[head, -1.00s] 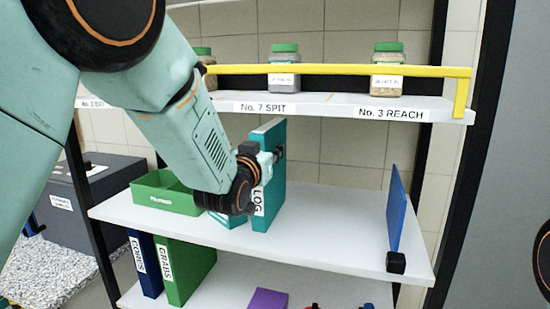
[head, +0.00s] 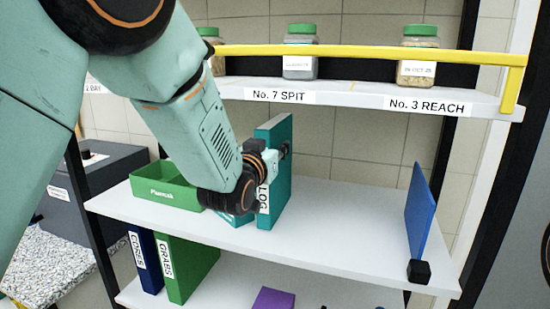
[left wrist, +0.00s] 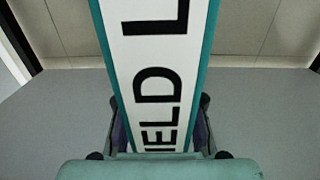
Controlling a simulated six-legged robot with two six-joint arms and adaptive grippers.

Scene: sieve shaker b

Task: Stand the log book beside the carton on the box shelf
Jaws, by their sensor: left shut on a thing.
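The log book (head: 275,190) is a teal upright binder with a white spine label reading LOG in the head view. It stands upright on, or just above, the middle white shelf (head: 340,235); I cannot tell if it touches. My left gripper (head: 274,156) is shut on it. In the left wrist view, the lettered spine (left wrist: 158,75) fills the middle, between the fingers (left wrist: 160,132). A small teal-and-white thing (head: 236,219), perhaps the carton, lies left of the book, mostly hidden by my wrist. My right gripper is not in view.
A green bin (head: 165,194) sits at the shelf's left. A blue upright panel (head: 420,215) with a black block (head: 419,271) stands at the right. Shelf between book and panel is clear. Above is a jar shelf with a yellow rail (head: 370,51); below, blue and green binders (head: 185,268).

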